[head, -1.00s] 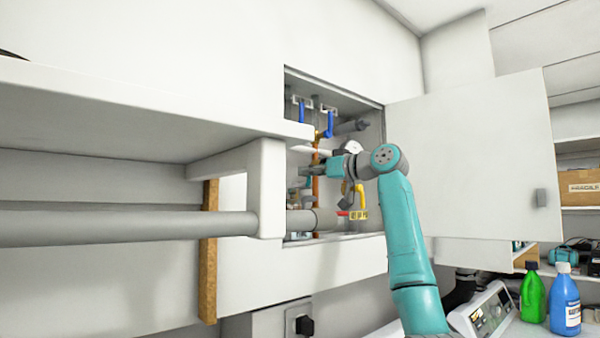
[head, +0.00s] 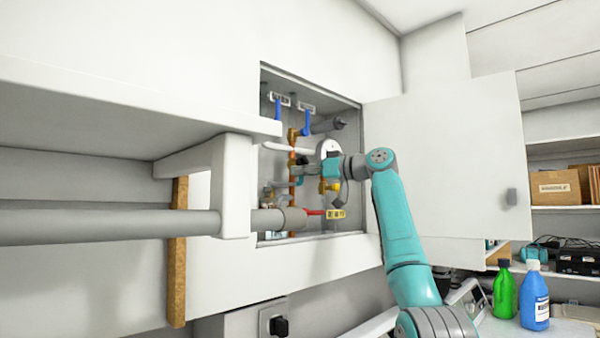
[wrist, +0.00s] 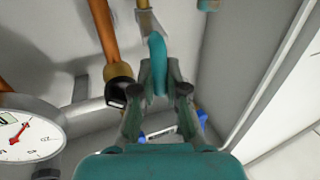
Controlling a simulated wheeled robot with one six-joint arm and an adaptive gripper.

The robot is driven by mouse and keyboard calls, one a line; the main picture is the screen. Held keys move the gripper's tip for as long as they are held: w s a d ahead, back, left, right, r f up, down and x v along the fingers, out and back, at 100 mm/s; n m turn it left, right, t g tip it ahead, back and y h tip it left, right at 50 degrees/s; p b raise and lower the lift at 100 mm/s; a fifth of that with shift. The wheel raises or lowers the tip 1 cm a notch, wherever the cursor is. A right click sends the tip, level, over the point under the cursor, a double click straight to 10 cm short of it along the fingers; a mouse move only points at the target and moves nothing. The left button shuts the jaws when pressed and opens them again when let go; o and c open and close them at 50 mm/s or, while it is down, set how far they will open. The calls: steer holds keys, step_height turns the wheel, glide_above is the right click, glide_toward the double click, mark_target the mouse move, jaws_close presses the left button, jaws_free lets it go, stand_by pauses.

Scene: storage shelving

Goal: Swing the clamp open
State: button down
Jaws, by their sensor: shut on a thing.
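My gripper (wrist: 160,78) is in the wrist view, its two fingers shut on a teal piece (wrist: 157,60) that stands up between the tips. I take this piece for the clamp's handle; a pale metal bracket (wrist: 148,22) shows just beyond it, next to a copper pipe (wrist: 103,30). In the head view my gripper (head: 301,170) reaches left into the open wall cabinet, by the upright copper pipe. The clamp is small there and partly hidden by my wrist, so I cannot tell how far open it stands.
The cabinet door (head: 445,165) stands open on the right. A dial gauge (wrist: 28,135) is close on the left in the wrist view. Blue levers (head: 307,122), a red lever with a yellow tag (head: 336,213) and a thick grey pipe (head: 110,222) are nearby.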

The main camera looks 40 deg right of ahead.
steer(key=shift+d, duration=0.15)
steer(key=c, duration=1.2)
jaws_free()
steer(key=v, duration=1.2)
steer(key=shift+f, duration=0.1)
